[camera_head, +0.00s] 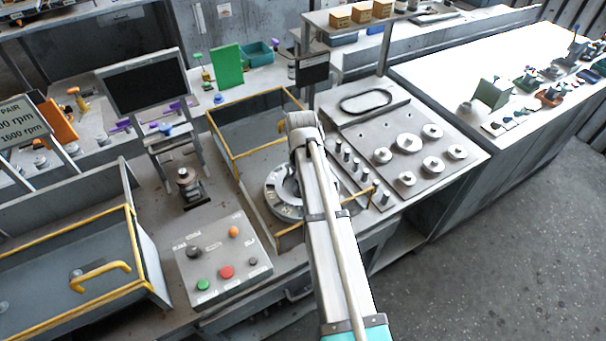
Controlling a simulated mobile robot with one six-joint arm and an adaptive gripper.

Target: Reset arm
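My arm (335,240) reaches from the bottom edge up over the middle of the workbench. Its far joint (301,125) stands above the rear of a yellow-edged bin. My gripper cannot be made out; the arm may hide it. A round grey ring-shaped part (283,198), perhaps the blower housing, lies beneath the arm and is partly hidden by it. I cannot tell whether anything touches it.
A control box (224,262) with coloured buttons stands left of the arm. A yellow-edged bin (222,150) lies behind. A plate with several round metal parts (408,142) and a row of pegs (345,152) are close on the right. The floor at right is clear.

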